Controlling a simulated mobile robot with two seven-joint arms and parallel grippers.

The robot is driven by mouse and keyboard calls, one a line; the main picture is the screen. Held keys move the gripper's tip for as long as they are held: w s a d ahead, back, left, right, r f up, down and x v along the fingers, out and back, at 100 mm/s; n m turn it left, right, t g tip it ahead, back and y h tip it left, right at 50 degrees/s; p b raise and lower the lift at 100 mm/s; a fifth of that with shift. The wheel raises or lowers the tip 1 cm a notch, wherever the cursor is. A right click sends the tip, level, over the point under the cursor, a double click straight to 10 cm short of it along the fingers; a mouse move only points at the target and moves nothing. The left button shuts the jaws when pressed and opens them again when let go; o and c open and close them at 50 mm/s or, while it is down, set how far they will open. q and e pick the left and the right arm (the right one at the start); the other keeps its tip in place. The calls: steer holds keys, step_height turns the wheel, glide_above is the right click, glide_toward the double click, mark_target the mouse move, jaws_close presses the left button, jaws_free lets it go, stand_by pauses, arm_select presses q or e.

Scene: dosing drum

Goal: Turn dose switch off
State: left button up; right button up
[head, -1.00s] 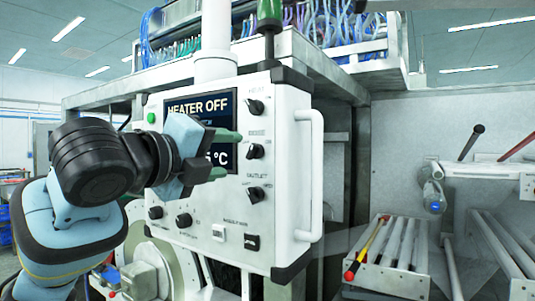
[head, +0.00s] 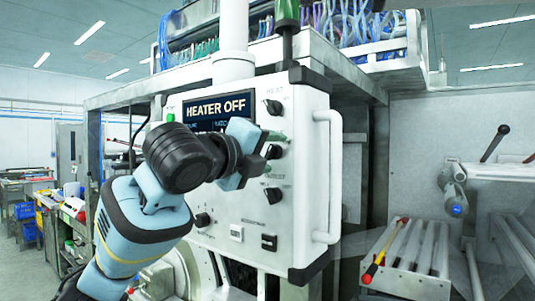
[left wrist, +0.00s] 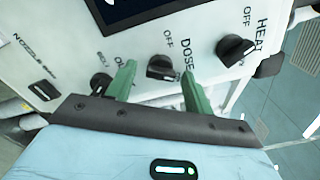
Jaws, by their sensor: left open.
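The dose switch is a black rotary knob (left wrist: 160,68) on a white control panel (head: 311,185). In the left wrist view it has "DOSE" printed to its right and "OFF" above it. In the head view this knob (head: 273,152) is the middle one of the right-hand column, partly hidden by my gripper. My left gripper (head: 270,153) is open, with its green fingers pointing at the panel. In the left wrist view its fingertips (left wrist: 158,80) lie on either side of the dose knob. I cannot tell whether they touch it. My right gripper is not in view.
The heat knob (head: 273,107) sits above the dose knob, and another knob (head: 272,194) below it. The screen (head: 215,107) reads "HEATER OFF". A white handle (head: 330,180) runs along the panel's right edge. A rack with a red-ended rod (head: 375,262) stands at right.

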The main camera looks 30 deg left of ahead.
arm_select(q)
steer(key=shift+w, duration=0.15)
steer(key=c, duration=1)
steer(key=shift+o, duration=0.2)
steer(key=n, duration=0.5)
steer(key=shift+r+n, duration=0.1)
steer(key=shift+n, duration=0.2)
steer(key=n, duration=0.6)
steer(key=shift+r, duration=0.1)
steer(key=shift+n, duration=0.3)
